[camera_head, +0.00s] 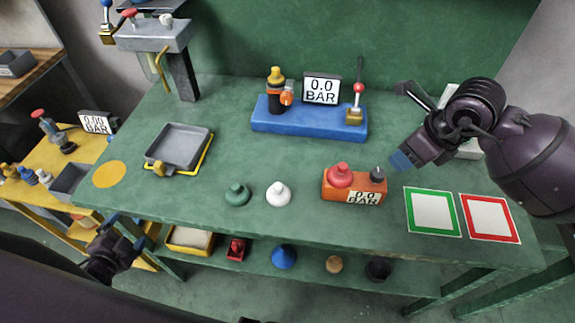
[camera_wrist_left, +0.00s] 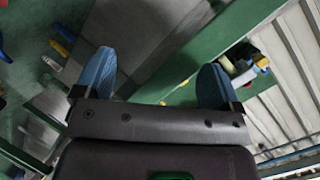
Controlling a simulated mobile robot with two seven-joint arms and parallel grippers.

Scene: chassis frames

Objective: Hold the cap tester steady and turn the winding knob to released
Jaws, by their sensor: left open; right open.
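The cap tester (camera_head: 344,190) is a small orange block on the green bench, in the middle right of the head view. A red cap-shaped piece (camera_head: 340,175) sits on its left end and a dark winding knob (camera_head: 378,174) on its right. Its front display, partly readable, shows BAR. My right gripper (camera_head: 402,160), with a blue fingertip, is open above and right of the tester, apart from it. My left gripper (camera_head: 127,231) is open and empty, low at the bench's front left, far from the tester. Its spread blue fingers show in the left wrist view (camera_wrist_left: 155,82).
A blue test stand (camera_head: 310,124) with a 0.0 BAR display stands behind. A grey tray (camera_head: 180,147), a green cap (camera_head: 237,194) and a white cap (camera_head: 278,194) lie left. Green-framed (camera_head: 432,212) and red-framed (camera_head: 490,218) pads lie right. A lower shelf holds several parts.

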